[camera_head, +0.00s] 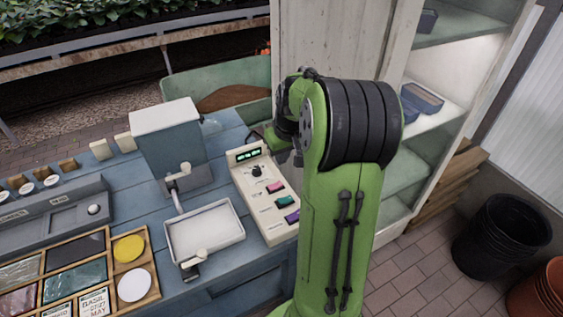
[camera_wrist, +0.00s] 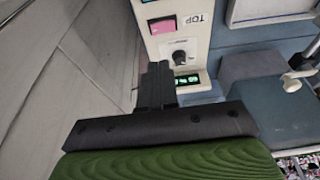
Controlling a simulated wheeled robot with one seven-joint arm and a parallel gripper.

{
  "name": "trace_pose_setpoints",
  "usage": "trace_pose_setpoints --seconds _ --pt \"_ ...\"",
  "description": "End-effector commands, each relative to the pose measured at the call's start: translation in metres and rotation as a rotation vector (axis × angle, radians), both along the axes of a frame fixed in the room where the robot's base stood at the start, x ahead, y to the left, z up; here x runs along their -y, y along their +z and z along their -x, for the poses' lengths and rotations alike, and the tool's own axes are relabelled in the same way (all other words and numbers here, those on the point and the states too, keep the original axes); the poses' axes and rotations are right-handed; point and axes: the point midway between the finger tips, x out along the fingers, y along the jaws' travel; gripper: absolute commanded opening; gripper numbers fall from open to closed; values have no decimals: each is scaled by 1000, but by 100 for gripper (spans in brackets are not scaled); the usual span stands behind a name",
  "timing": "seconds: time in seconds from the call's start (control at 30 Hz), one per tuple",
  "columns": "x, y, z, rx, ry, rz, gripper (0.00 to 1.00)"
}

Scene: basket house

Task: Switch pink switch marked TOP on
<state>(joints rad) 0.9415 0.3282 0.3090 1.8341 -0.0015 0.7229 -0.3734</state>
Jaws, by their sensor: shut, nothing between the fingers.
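The cream control panel (camera_head: 244,181) stands on the blue table. Its pink switch (camera_head: 275,187) sits below a black knob (camera_head: 256,171) and a lit green display (camera_head: 248,154). The knob (camera_wrist: 180,58) is close to my fingers there. My gripper (camera_wrist: 158,68) is shut and empty, its tips beside the panel's edge and apart from the switch in the picture. In the head view my arm hides much of the gripper. I cannot tell the switch's position.
A teal switch (camera_head: 284,202) and a purple switch (camera_head: 292,216) lie below the pink one. A white tray (camera_head: 205,232) and a grey-blue box (camera_head: 168,135) stand left of the panel. A white cabinet (camera_head: 330,45) rises behind my arm.

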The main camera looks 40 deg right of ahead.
Motion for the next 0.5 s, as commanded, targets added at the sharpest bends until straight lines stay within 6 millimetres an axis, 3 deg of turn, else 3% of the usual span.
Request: trace_pose_setpoints --seconds 0.03,0.2,0.5 --pt "0 -16 -3 -3 2 -4 0" --pt "3 -52 -13 -3 2 -4 0" --pt "6 -103 -19 -2 -1 -2 0"
